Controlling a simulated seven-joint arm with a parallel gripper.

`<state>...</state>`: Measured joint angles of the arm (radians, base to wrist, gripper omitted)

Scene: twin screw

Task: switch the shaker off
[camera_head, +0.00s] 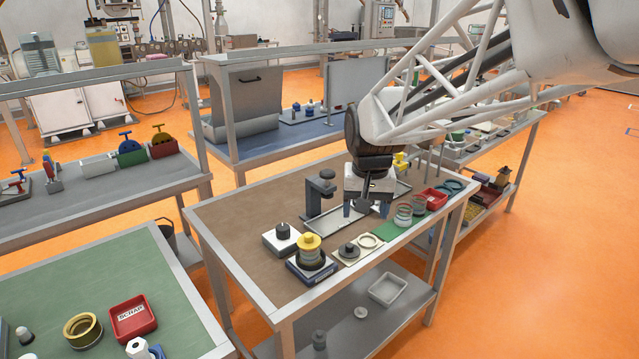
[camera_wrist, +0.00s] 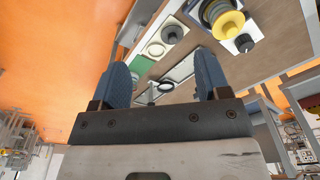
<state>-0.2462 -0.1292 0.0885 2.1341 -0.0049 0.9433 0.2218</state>
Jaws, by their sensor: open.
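No thing in view is clearly marked as the shaker, and no switch marking is readable. A round device with a yellow stepped top (camera_head: 311,245) stands on a dark base with a white label strip, near the table's front left; it also shows in the wrist view (camera_wrist: 228,24). Beside it is a white box with a black knob (camera_head: 282,231), also in the wrist view (camera_wrist: 244,42). My gripper (camera_head: 366,210) is open and points down over the table's right part, right of both and apart from them. In the wrist view its blue fingers (camera_wrist: 161,60) are spread and hold nothing.
A grey upright stand (camera_head: 320,190) and a shallow tray (camera_head: 330,223) are left of my gripper. A dark knobbed piece (camera_head: 348,250), a pale ring (camera_head: 370,241), a green mat (camera_head: 388,231) and a red bin (camera_head: 432,197) line the front edge. The brown tabletop (camera_head: 240,215) is clear at left.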

